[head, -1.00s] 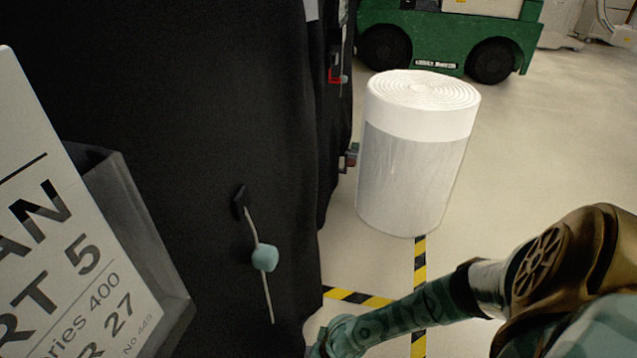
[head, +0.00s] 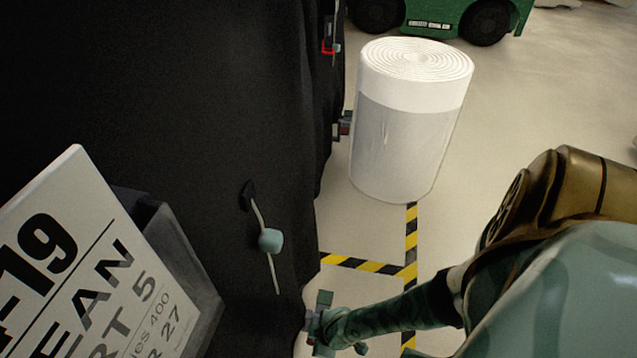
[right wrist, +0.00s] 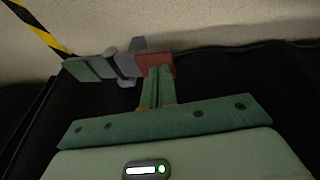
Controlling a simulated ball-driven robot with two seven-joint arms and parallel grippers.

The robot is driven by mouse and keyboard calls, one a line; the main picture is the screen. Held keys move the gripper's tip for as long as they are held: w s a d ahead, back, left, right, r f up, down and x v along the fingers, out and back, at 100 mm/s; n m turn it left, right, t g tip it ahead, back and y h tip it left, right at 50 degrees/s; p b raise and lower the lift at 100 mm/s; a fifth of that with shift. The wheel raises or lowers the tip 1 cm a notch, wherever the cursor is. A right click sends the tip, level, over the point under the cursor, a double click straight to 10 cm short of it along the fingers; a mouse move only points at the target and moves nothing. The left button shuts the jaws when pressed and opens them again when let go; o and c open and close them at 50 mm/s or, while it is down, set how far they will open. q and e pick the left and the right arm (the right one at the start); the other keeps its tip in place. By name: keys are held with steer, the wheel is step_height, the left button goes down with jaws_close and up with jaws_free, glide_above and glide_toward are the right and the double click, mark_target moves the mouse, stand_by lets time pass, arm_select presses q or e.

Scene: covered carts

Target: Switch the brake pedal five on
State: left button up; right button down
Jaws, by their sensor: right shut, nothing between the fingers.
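The cart (head: 225,90) labelled "CART 5" is under a black cover at the left in the head view. Its brake pedal (right wrist: 98,65) shows in the right wrist view with a green end at left, a grey middle and a red end (right wrist: 154,64) at right. In the head view the pedal (head: 323,298) is low at the cart's edge, partly hidden by my arm. My right gripper (right wrist: 157,72) is shut and empty, its fingertips overlapping the red end; whether they touch it I cannot tell. It also shows low in the head view (head: 322,322). My left gripper is out of view.
A white wrapped roll (head: 405,140) stands on the floor beyond the pedal. A green vehicle (head: 445,20) is at the back. The right floor is clear.

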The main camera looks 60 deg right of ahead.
steer(key=shift+s+a+f, duration=0.1)
steer(key=shift+a+f, duration=0.05)
steer(key=shift+a, duration=0.05)
steer(key=shift+f, duration=0.25)
steer(key=shift+s+a+f, duration=0.1)
steer(key=shift+a+f, duration=0.1)
steer(key=shift+f, duration=0.25)
arm_select(q)
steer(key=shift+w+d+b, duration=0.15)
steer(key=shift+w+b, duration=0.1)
steer(key=shift+b, duration=0.05)
arm_select(e)
steer(key=shift+a+f, duration=0.1)
steer(key=shift+f, duration=0.15)
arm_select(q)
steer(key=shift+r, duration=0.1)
arm_select(e)
steer(key=shift+r, duration=0.1)
